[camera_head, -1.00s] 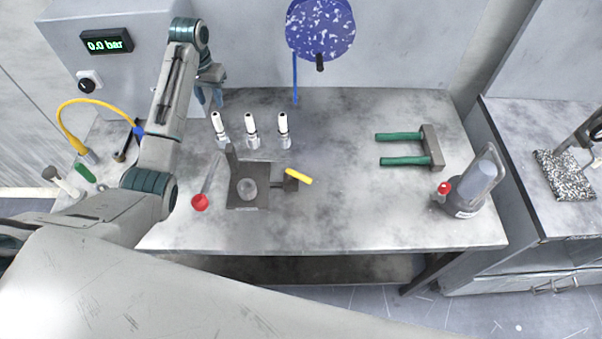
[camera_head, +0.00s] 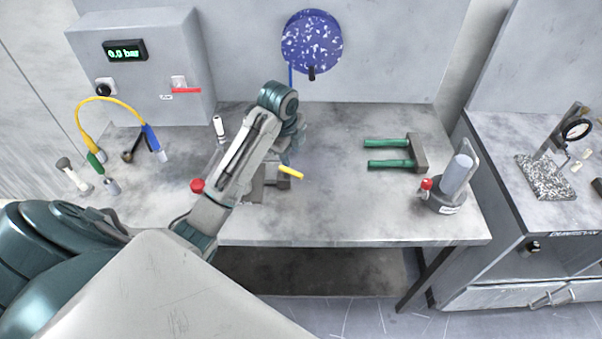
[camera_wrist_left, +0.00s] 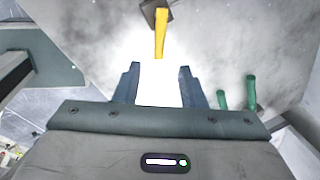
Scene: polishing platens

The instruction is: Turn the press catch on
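The yellow handle (camera_head: 290,172), which looks like the press catch, sticks out from the right side of a dark fixture on the bench. It points right and slightly toward the bench's front edge. My left arm hides most of the fixture. My left gripper (camera_head: 293,138) is above and behind the handle, largely hidden by its own wrist. In the left wrist view the gripper (camera_wrist_left: 158,88) is open, with nothing seen between its fingers. The yellow handle (camera_wrist_left: 161,35) lies beyond the fingertips, roughly in line with the gap and apart from them. My right gripper is not in view.
A grey box (camera_head: 150,75) with a "0.0 bar" display and a red lever (camera_head: 186,90) stands at the back left. Bench between handle and tongs is clear.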

